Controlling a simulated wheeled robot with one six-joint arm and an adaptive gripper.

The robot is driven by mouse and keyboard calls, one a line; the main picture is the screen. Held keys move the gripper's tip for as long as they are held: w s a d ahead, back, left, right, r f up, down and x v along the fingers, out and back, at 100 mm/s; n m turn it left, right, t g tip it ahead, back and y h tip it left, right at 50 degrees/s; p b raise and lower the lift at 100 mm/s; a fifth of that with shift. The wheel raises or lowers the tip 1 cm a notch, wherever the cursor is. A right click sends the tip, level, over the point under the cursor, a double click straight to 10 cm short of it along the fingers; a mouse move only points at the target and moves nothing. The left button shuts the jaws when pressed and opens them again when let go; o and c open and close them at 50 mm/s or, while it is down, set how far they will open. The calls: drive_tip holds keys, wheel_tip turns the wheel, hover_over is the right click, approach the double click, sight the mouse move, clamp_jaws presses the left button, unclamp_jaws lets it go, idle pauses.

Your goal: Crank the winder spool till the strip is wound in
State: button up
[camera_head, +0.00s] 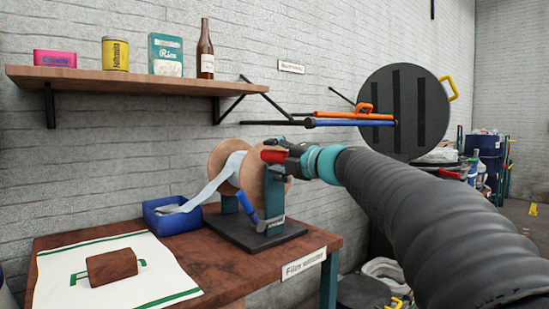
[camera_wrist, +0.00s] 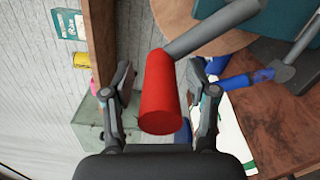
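The film winder stands on the brown table. Its spool (camera_head: 251,181) has two wooden discs, and one disc also shows in the wrist view (camera_wrist: 205,38). A pale strip (camera_head: 208,188) runs from the spool down to a blue bin (camera_head: 157,222). The crank's red handle (camera_head: 273,156) is at the top of the spool. In the wrist view the red handle (camera_wrist: 159,95) sits on a grey rod (camera_wrist: 215,26). My gripper (camera_wrist: 160,92) is open around the red handle, with gaps on both sides. The head view partly hides my fingers.
A blue lever (camera_head: 247,206) sticks out low on the winder's dark base (camera_head: 255,236). A wooden shelf (camera_head: 130,78) with several goods hangs above. A white cloth (camera_head: 75,265) with a brown block (camera_head: 112,267) lies on the table (camera_head: 225,270). A black disc (camera_head: 385,110) hangs behind my arm.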

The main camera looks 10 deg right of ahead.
drive_tip(key=v, duration=1.2)
drive_tip(key=shift+s, duration=0.1)
